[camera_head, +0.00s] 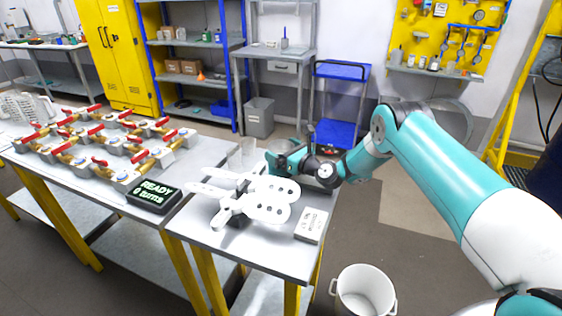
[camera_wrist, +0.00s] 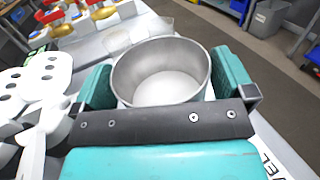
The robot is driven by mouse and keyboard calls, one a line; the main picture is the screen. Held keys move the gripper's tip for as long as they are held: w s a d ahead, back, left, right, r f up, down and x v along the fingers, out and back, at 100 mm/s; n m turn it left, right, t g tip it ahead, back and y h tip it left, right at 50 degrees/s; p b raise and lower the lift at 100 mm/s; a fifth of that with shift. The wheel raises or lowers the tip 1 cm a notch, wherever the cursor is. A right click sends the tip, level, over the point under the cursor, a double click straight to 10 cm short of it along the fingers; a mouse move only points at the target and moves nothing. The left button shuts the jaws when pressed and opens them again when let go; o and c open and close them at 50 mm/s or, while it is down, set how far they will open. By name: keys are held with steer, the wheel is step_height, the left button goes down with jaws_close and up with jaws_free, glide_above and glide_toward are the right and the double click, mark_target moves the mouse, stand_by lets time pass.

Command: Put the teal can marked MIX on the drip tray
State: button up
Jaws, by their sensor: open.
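In the wrist view, an open-topped grey metal can (camera_wrist: 168,88) stands between the teal fingers of my gripper (camera_wrist: 165,80). I look down into its bare inside; its outer wall is mostly hidden, so I cannot read a MIX mark or tell its outside colour. My gripper is open around it, with one finger on each side. In the head view my gripper (camera_head: 284,160) is low over the far right part of the near table, and the can is not clearly visible there. I cannot make out the drip tray in either view.
White paddle-shaped parts (camera_head: 250,196) stand left of my gripper. Clear cups (camera_head: 242,154) are behind them. A white labelled block (camera_head: 311,225) lies at the table's right edge, and a black READY display (camera_head: 153,195) at left. Red-handled valves (camera_head: 100,140) fill the left table. A white bucket (camera_head: 363,290) is below.

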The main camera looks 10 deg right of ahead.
steer(key=c, duration=0.9)
steer(key=shift+r, duration=0.25)
step_height(320, 180, up, 20)
steer(key=b, duration=0.3)
steer(key=shift+f, duration=0.25)
